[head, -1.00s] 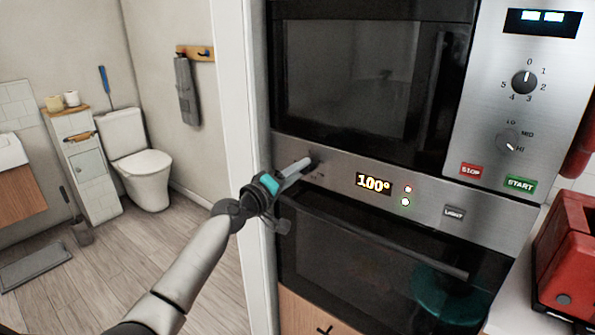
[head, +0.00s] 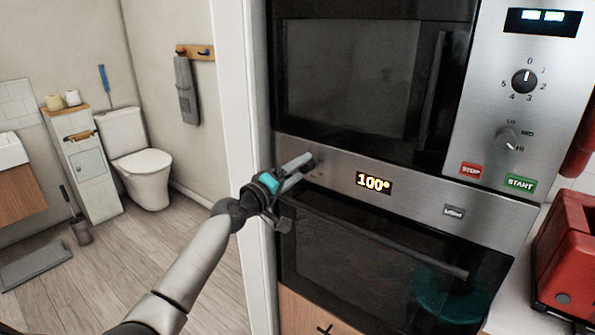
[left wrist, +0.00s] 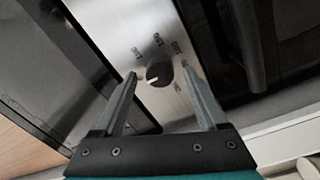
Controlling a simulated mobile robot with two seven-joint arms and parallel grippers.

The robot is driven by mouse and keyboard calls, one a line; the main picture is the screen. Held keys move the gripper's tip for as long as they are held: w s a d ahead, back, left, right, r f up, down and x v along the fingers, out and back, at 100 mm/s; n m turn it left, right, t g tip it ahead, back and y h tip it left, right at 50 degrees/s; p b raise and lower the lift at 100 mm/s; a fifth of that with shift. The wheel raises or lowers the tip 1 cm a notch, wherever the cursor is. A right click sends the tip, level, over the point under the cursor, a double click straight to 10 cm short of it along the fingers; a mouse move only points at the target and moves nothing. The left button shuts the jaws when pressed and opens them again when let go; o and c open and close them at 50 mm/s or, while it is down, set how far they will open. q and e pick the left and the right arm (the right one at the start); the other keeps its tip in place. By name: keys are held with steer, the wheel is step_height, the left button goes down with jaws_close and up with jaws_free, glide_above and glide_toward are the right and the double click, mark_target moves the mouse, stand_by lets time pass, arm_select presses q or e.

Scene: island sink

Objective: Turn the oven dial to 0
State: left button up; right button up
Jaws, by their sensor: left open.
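The oven dial (left wrist: 159,75) is a round black knob with a white pointer line on the steel oven panel, seen in the left wrist view. Its pointer points left in that view; the printed numbers around it are too small to read surely. My left gripper (left wrist: 159,72) is open, with one finger on each side of the dial; I cannot tell whether they touch it. In the head view my left gripper (head: 306,166) reaches the left end of the panel and mostly hides the dial. The oven display (head: 374,183) reads 100°. My right gripper is not in view.
The microwave (head: 350,75) is above the panel, with its own dial (head: 524,81) at the right. The oven door and its handle (head: 385,245) lie just below the gripper. A white wall edge (head: 238,130) stands left of the oven. A red toaster (head: 570,255) is at right.

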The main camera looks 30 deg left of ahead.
arm_select(q)
steer(key=shift+s, duration=0.45)
steer(key=s+a+b, duration=0.1)
steer(key=s, duration=1.3)
steer(key=shift+s+a+f, duration=0.15)
steer(key=shift+a+f, duration=0.1)
